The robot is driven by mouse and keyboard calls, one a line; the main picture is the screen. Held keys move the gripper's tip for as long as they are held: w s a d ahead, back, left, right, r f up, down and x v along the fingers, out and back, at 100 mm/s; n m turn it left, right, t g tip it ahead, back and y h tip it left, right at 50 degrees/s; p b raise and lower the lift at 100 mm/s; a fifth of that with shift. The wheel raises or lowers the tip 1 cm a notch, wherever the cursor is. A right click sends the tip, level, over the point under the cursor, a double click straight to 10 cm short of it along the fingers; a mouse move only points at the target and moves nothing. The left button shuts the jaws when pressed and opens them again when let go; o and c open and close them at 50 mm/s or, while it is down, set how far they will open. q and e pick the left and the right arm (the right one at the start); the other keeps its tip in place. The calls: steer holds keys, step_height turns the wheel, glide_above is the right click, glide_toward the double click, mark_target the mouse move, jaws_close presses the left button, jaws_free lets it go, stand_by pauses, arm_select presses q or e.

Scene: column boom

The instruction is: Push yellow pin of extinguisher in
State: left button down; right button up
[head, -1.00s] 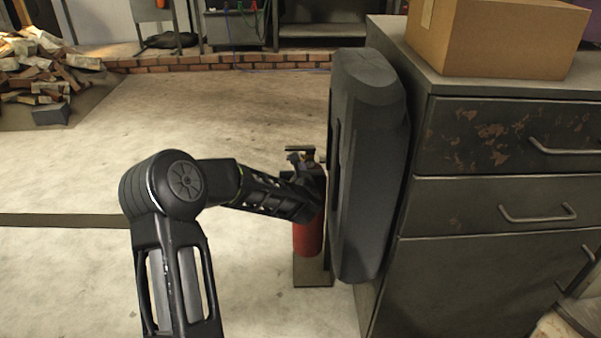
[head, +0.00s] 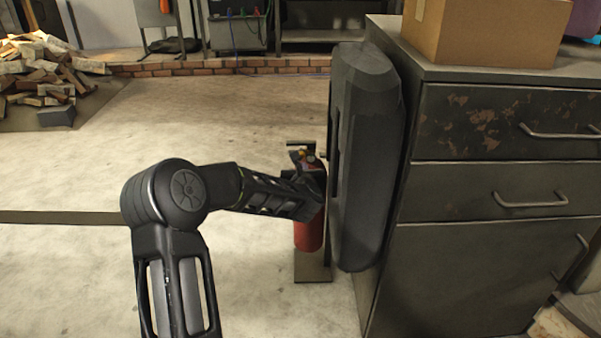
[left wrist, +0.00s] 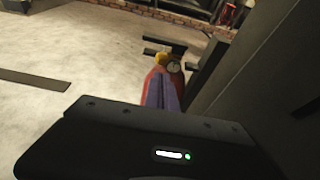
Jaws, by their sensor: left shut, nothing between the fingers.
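The red extinguisher (head: 308,235) stands upright on a small dark base (head: 312,268), close beside the black panel on the cabinet's side. My left gripper (head: 315,190) is in front of its upper body and hides part of it. In the left wrist view the closed fingers (left wrist: 163,92) point at the top of the extinguisher. The yellow pin (left wrist: 161,58) shows just beyond the fingertips, beside the round gauge (left wrist: 174,66). It also shows small in the head view (head: 302,155). I cannot tell whether the fingertips touch it. My right gripper is not in view.
A grey metal cabinet (head: 480,235) with drawers fills the right side, with a cardboard box (head: 485,30) on top. The black panel (head: 365,160) stands close to the right of my gripper. Firewood (head: 45,75) is piled at far left. Open floor lies to the left.

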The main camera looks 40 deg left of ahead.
arm_select(q)
steer(key=p+v, duration=0.2)
steer(key=v, duration=0.8)
stand_by(0.3)
